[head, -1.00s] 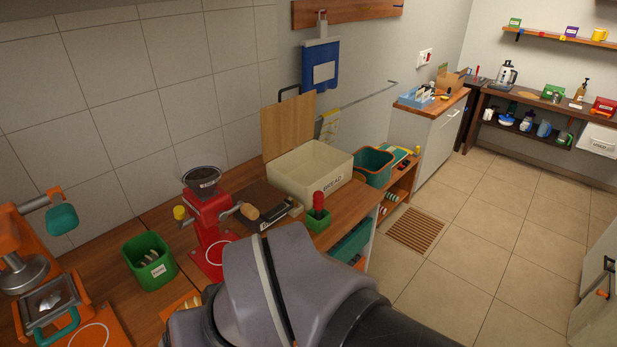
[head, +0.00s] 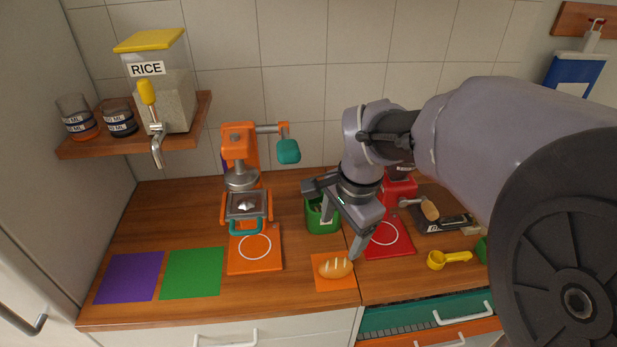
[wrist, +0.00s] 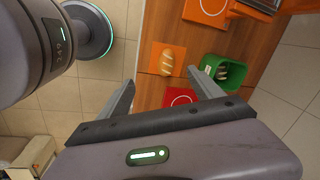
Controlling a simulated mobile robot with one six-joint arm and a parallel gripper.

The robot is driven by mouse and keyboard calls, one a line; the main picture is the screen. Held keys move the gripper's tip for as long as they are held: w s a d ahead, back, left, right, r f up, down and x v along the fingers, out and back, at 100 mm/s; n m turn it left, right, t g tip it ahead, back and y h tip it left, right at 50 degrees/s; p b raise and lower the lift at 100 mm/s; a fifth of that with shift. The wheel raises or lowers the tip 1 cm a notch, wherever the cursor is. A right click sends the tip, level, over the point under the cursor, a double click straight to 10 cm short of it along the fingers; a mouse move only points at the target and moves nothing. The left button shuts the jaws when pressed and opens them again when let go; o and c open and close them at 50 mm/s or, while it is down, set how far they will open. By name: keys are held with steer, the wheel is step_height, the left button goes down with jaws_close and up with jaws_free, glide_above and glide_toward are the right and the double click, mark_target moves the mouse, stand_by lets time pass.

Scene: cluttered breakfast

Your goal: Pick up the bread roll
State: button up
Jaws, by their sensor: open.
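The bread roll (head: 336,267) is golden brown with pale slashes. It lies on an orange square mat (head: 333,285) near the counter's front edge. My gripper (head: 343,232) is open and empty, above and behind the roll, between it and the green container (head: 318,216). In the wrist view the roll (wrist: 166,62) shows beyond the open fingertips (wrist: 160,76), roughly between their lines, and not touched.
An orange press (head: 245,195) stands left of the roll, and a red grinder (head: 398,188) stands behind to the right. A yellow scoop (head: 448,259) lies at right. Purple (head: 128,278) and green (head: 192,274) mats lie flat at left. A teal drawer (head: 425,317) is below.

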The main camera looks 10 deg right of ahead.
steer(key=w+d+f+m+g, duration=0.15)
steer(key=w+f+m, duration=0.25)
steer(key=w+f, duration=0.4)
steer(key=b, duration=0.2)
glide_above(337, 262)
steer(key=shift+m+g+h, duration=0.25)
steer(key=shift+m+h, duration=0.05)
steer(key=shift+h, duration=0.1)
steer(key=f, duration=0.7)
steer(key=shift+a+f, duration=0.35)
steer(key=shift+f, duration=0.05)
steer(key=f+b, duration=0.1)
steer(key=f, duration=0.1)
steer(key=f+b, duration=0.1)
steer(key=f, duration=0.1)
steer(key=f+b, duration=0.1)
steer(key=f, duration=0.1)
steer(key=shift+d, duration=0.3)
steer(key=shift+r, duration=0.2)
steer(key=c, duration=1.4)
